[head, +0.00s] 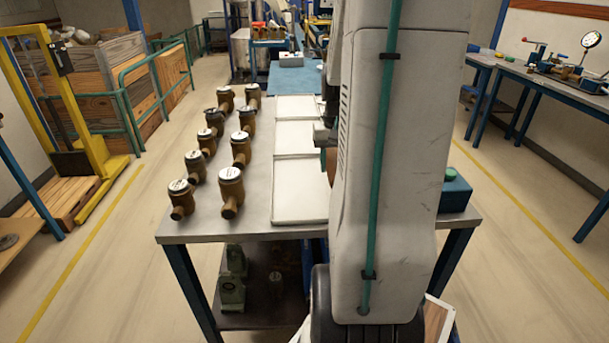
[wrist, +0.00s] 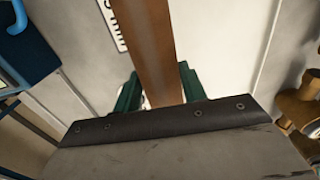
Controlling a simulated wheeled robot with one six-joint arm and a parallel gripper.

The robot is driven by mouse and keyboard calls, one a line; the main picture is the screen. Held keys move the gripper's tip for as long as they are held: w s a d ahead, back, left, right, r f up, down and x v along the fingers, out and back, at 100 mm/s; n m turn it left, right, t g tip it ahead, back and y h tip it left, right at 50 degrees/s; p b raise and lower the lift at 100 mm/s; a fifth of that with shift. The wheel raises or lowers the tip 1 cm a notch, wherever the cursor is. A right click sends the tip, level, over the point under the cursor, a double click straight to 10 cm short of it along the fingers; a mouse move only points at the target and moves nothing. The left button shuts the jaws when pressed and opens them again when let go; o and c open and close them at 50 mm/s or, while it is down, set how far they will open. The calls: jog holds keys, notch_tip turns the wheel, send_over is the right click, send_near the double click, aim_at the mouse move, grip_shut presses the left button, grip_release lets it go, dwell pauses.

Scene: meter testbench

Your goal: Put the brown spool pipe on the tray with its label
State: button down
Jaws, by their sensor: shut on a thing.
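My gripper (wrist: 158,88) is shut on the brown spool pipe (wrist: 146,38), which runs up the wrist view between the green fingers. In the head view my arm hides most of it; only a sliver of the brown pipe (head: 331,165) shows beside the arm. The pipe partly hides the tray. I cannot tell whether the pipe touches it. In the head view white trays (head: 298,190) lie in a row on the bench.
Several brown meters (head: 231,188) stand in two rows on the left of the metal bench (head: 250,225). A blue box with a green button (head: 454,188) sits at the bench's right edge. Green pump-like parts (head: 231,290) stand on the lower shelf.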

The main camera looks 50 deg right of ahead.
send_over(306, 186)
jog(key=shift+d+f, duration=0.1)
jog(key=shift+f, duration=2)
jog(key=c, duration=0.8)
grip_release()
jog(key=shift+f, duration=0.15)
